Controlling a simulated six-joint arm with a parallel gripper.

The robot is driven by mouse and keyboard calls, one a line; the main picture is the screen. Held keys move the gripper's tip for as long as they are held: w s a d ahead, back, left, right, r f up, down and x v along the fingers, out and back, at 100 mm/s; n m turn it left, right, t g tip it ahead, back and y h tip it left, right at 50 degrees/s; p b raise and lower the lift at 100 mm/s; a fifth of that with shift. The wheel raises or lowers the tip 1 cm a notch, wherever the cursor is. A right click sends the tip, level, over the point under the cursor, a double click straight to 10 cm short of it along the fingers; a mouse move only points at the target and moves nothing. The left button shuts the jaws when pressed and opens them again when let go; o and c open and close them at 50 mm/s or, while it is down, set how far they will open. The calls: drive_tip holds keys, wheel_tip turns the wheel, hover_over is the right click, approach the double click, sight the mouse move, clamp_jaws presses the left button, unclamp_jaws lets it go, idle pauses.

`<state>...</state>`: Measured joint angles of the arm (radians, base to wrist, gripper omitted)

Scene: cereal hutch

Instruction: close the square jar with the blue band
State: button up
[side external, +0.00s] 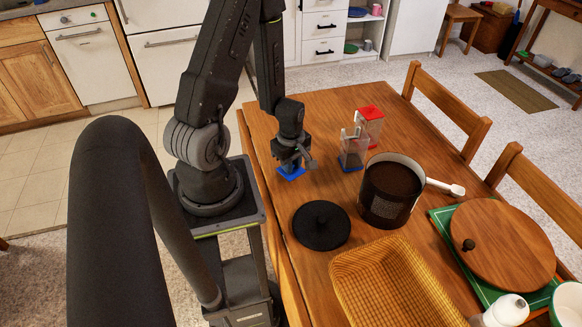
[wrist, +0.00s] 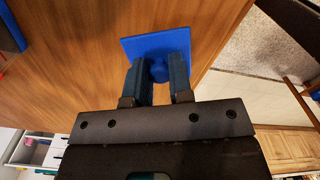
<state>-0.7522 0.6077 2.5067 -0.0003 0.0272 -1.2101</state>
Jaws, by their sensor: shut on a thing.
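The blue square lid (side external: 291,173) is at the table's left side, below my gripper (side external: 290,163). In the wrist view my gripper (wrist: 159,88) is shut on the round knob of the blue lid (wrist: 140,45). Whether the lid touches the table or hangs just above it I cannot tell. The clear square jar with the blue band (side external: 352,152) stands upright to the right of my gripper, with no lid on it and dark contents low inside. A blue piece (wrist: 10,30) shows at the wrist view's left edge, only partly in frame.
A red-lidded clear jar (side external: 370,122) stands just behind the square jar. A large dark canister (side external: 388,205), open, with a white-ended scoop (side external: 447,188), is in front. A black round lid (side external: 321,226), a wicker basket (side external: 390,285) and a round wooden board (side external: 502,245) lie nearer.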

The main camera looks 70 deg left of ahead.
wheel_tip(320, 180, up, 21)
drive_tip(key=w+m, duration=0.6)
drive_tip(key=w, duration=1.3)
wheel_tip(320, 180, down, 10)
drive_tip(key=shift+s+f, duration=0.2)
drive_tip(key=shift+f, duration=0.45)
idle(2.3)
drive_tip(key=o, duration=1.2)
drive_tip(key=shift+o, duration=0.2)
